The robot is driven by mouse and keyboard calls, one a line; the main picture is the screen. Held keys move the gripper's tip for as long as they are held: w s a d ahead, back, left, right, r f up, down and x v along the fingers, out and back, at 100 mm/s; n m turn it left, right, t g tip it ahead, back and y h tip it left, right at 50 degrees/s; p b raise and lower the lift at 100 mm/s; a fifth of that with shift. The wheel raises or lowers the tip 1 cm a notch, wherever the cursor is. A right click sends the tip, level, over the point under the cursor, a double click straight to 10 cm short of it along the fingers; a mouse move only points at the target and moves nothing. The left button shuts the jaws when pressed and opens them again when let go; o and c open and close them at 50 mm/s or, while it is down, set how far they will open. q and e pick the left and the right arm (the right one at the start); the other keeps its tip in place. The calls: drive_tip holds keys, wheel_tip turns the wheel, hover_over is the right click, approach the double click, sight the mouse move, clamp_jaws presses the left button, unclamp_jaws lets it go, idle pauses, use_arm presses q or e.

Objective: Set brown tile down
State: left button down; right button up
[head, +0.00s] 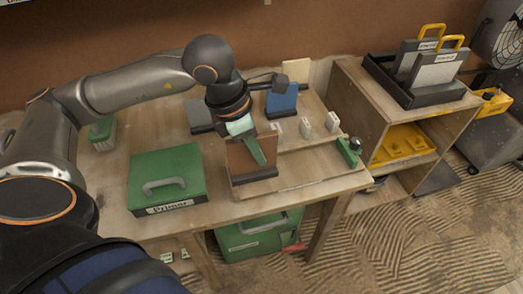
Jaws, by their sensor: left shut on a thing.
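The brown tile (239,160) stands tilted at the front of the wooden table, with its lower edge at a dark slotted holder (254,175). I cannot tell whether it is fully seated in the holder. My left gripper (253,145), with pale green fingers, reaches down from above and is shut on the brown tile near its upper right part. The fingers and wrist hide part of the tile's top edge. My right gripper is not in view.
A green Primer case (165,172) lies left of the tile. Behind stand a blue tile (281,103), a grey tile (197,110) and a cream tile (296,70). Small white blocks (332,122) and a green clamp (346,152) are to the right. A wooden shelf (357,95) adjoins the table.

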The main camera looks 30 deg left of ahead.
use_arm(q)
drive_tip(key=w+a+f, duration=0.1)
drive_tip(key=f, duration=0.1)
drive_tip(key=w+f, duration=0.2)
drive_tip(key=f, duration=0.1)
drive_tip(key=w+a+f, duration=0.1)
drive_tip(key=w+f, duration=0.1)
drive_tip(key=f, duration=0.1)
drive_tip(key=shift+w+a+f, duration=0.2)
drive_tip(key=shift+a, duration=0.1)
drive_tip(key=shift+f, duration=0.5)
drive_tip(key=shift+f, duration=0.25)
drive_tip(key=c, duration=0.8)
unclamp_jaws()
drive_tip(key=shift+r, duration=0.1)
drive_tip(key=shift+c, duration=0.2)
drive_tip(key=shift+r+p, duration=0.3)
drive_tip(key=shift+r, duration=0.1)
drive_tip(key=v, duration=1.1)
drive_tip(key=shift+s+r, duration=0.15)
drive_tip(key=shift+r, duration=0.1)
